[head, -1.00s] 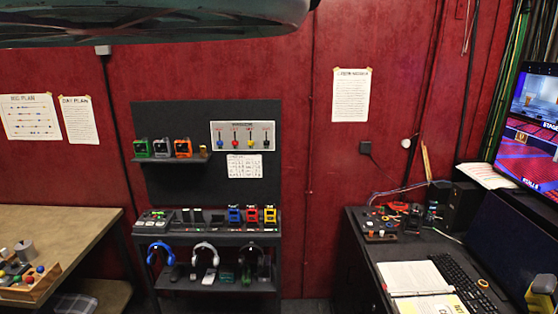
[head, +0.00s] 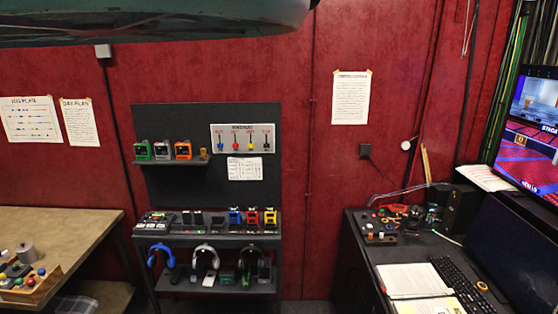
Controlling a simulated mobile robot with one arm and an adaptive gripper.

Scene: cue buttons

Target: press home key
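A black keyboard (head: 462,286) lies on the dark desk (head: 395,258) at the lower right. Its key labels are too small to read, so I cannot tell which key is the home key. A control box (head: 381,229) with several coloured buttons and knobs sits at the left end of the same desk. Its labels are also unreadable. My gripper is not in view. A large dark rounded shape crosses the top left of the picture, and I cannot tell what it is.
An open book (head: 414,280) lies left of the keyboard. A monitor (head: 527,135) stands at the right edge. A shelf unit (head: 210,240) with headphones and coloured devices stands at the centre-left. A wooden table (head: 75,225) is at the left. Floor shows between shelf and desk.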

